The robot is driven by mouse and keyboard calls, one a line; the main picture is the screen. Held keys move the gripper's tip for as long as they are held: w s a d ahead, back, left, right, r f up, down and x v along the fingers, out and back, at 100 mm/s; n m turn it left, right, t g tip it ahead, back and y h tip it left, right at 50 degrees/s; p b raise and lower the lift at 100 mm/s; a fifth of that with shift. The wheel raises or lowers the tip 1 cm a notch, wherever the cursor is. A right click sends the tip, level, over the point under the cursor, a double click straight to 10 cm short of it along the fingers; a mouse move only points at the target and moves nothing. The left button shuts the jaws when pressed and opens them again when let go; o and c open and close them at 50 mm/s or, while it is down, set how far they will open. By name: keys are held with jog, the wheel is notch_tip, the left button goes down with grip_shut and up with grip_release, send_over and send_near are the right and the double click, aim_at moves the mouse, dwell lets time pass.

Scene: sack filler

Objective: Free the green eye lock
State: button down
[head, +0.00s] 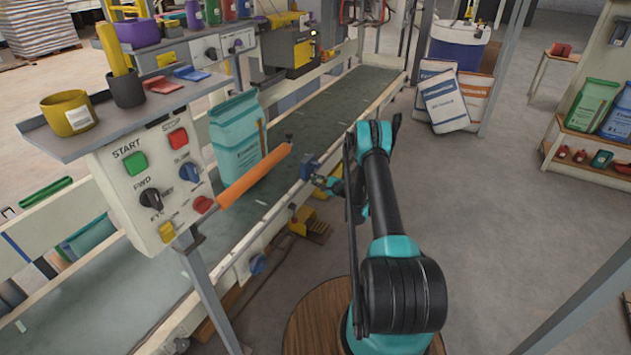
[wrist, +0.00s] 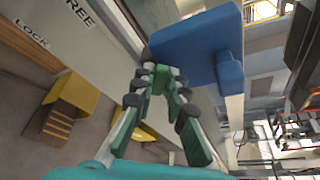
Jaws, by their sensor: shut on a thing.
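My gripper (wrist: 161,78) is at the side rail of the conveyor, with its two fingers closed in around a small green part (wrist: 158,84), which looks like the green eye lock. The fingers hide much of its shape. The rail beside it carries the printed words FREE and LOCK (wrist: 55,32). A blue block (wrist: 203,48) sits just beyond the fingertips. In the head view my gripper (head: 326,183) is small and partly hidden by my arm, next to the blue block (head: 309,166); the green part cannot be made out there.
An orange bar (head: 255,176) reaches over the belt (head: 315,125), where a teal sack (head: 238,137) stands. A control panel (head: 150,180) is at the left. Yellow pedals (head: 302,220) lie below the rail.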

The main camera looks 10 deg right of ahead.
jog(key=shift+d, duration=0.1)
jog(key=m+g, duration=0.1)
jog(key=m, duration=0.1)
jog(key=w+d+m+g+y, duration=0.1)
jog(key=m+g, duration=0.1)
jog(key=r+m+g, duration=0.1)
jog(key=m, duration=0.2)
jog(key=shift+w+d+y, duration=0.25)
jog(key=shift+w+y, duration=0.15)
dwell(0.8)
jog(key=c, duration=1.5)
grip_release()
jog(key=shift+c, duration=0.2)
jog(key=shift+r, duration=0.1)
jog(key=v, duration=1.2)
jog(key=shift+w, duration=0.15)
jog(key=shift+d, duration=0.1)
